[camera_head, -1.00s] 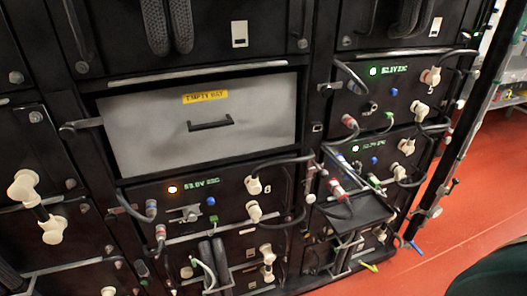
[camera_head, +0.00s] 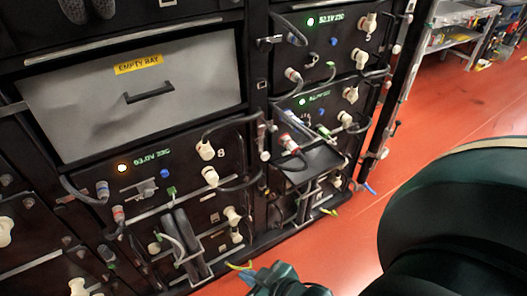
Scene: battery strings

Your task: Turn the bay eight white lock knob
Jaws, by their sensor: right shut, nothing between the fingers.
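A black battery module (camera_head: 140,185) with an orange light sits below the grey empty-bay panel; the small digit at its right looks like an 8. Two white knob-like fittings stand at its right side, an upper one (camera_head: 206,150) and a lower one (camera_head: 210,176), with dark cables by them. I cannot tell which white part is the lock knob. My right gripper (camera_head: 262,279) is at the bottom edge, low and apart from the module. It is shut and empty, and partly cut off by the frame. My left gripper is not in view.
The empty-bay panel (camera_head: 130,100) has a dark handle. Modules with green lights, cables and a protruding black shelf (camera_head: 312,158) stand to the right. Coloured cable ends stick out near the rack's foot. The red floor (camera_head: 440,130) is open at right; my dark green arm covers the lower right.

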